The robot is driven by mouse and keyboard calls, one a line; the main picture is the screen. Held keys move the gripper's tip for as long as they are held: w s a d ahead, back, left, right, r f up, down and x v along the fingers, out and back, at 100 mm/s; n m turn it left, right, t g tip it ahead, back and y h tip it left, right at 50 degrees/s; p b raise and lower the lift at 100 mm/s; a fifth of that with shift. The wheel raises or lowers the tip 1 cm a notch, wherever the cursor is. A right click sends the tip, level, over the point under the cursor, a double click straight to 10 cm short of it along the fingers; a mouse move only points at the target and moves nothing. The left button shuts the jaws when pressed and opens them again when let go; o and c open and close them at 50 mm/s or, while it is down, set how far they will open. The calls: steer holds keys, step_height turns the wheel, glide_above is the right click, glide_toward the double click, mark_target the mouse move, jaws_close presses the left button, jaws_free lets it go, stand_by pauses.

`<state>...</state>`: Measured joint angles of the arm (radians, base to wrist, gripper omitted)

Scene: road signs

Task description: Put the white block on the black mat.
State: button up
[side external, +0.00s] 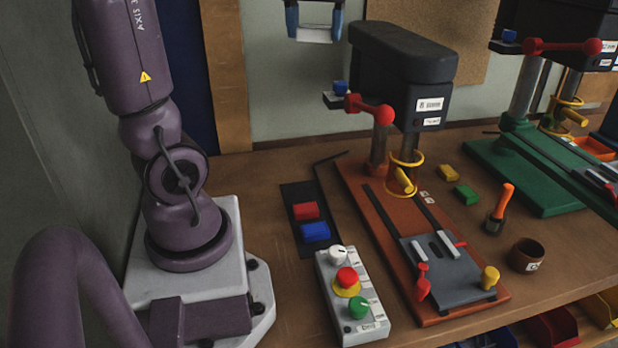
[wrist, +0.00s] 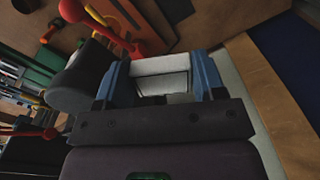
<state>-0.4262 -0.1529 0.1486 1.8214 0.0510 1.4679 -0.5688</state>
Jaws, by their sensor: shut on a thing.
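My gripper (side external: 313,27) is at the top of the side view, high above the table, with only its blue fingertips in frame. It is shut on the white block (side external: 314,36). In the wrist view the white block (wrist: 160,67) sits between the two blue fingers. The black mat (side external: 297,191) lies flat on the table, below my gripper in the side picture. A red block (side external: 305,211) and a blue block (side external: 315,232) lie on it. The mat's far part is bare.
A drill press (side external: 400,60) with a red lever knob (side external: 378,113) stands right of the mat on an orange base (side external: 455,310). A button box (side external: 352,300) is in front of the mat. Yellow (side external: 448,172) and green (side external: 467,194) blocks lie further right.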

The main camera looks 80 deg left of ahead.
steer(key=s+f+n, duration=0.2)
steer(key=s+n, duration=0.3)
steer(key=s, duration=0.4)
glide_above(303, 198)
steer(key=f, duration=3.4)
steer(key=shift+s+d+f, duration=0.25)
steer(key=shift+s+d, duration=0.1)
steer(key=shift+d, duration=0.05)
steer(key=shift+w+a+f, duration=0.3)
steer(key=shift+a+f, duration=0.05)
steer(key=shift+f, duration=0.1)
steer(key=shift+w+a+f, duration=0.1)
steer(key=shift+f, duration=1.6)
